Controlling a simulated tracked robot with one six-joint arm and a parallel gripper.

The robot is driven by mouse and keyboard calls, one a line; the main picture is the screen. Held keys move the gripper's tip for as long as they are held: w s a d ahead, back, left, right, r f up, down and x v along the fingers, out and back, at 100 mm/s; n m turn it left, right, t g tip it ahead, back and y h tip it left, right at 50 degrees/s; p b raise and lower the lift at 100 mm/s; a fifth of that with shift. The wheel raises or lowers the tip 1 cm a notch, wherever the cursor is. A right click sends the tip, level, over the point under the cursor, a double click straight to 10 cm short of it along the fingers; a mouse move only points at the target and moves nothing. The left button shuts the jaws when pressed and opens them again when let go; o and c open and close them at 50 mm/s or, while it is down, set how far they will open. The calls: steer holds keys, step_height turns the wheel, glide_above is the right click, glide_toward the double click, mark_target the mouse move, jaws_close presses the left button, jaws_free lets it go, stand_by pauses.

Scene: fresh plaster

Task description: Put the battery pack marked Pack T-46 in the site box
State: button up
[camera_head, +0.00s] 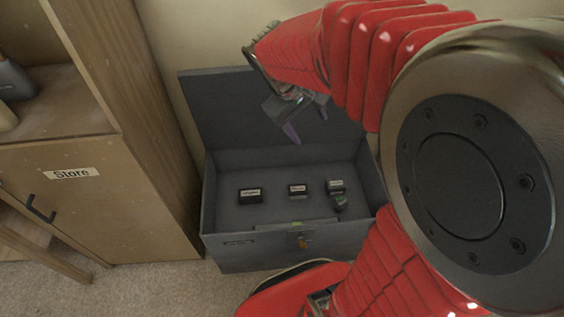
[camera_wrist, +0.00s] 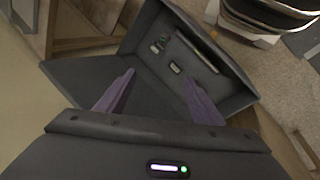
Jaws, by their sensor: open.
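The grey site box (camera_head: 225,258) stands open on the floor, its lid raised against the wall. Three small dark packs with white labels sit inside: one on the left (camera_head: 250,195), one in the middle (camera_head: 298,190) and one on the right (camera_head: 336,186). The labels are too small to read, so I cannot tell whether any is Pack T-46. My gripper (camera_head: 308,124) is open and empty, above the box in front of the lid. In the wrist view the box (camera_wrist: 217,50) and some packs (camera_wrist: 175,68) show beyond its purple-tipped fingers (camera_wrist: 158,92).
A small dark and green item (camera_head: 340,202) lies just in front of the right pack. A wooden cabinet (camera_head: 100,210) marked Store stands close on the left, with grey items (camera_head: 14,82) on its shelf. My arm hides the right side. Carpet is clear at front left.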

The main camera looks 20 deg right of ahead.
steer(key=s+a+r+m+t+y, duration=0.1)
steer(key=s+a+r+t+y, duration=0.1)
steer(key=s+a, duration=0.4)
steer(key=s+a+r+m+t+y, duration=0.1)
steer(key=s+a+r+t+y, duration=0.1)
steer(key=s+a, duration=0.4)
steer(key=shift+s+a+r+m+y, duration=0.15)
steer(key=shift+s+r+m+y, duration=0.15)
steer(key=shift+s+r, duration=0.35)
steer(key=shift+w+r, duration=0.1)
steer(key=shift+w, duration=0.1)
steer(key=shift+c, duration=0.4)
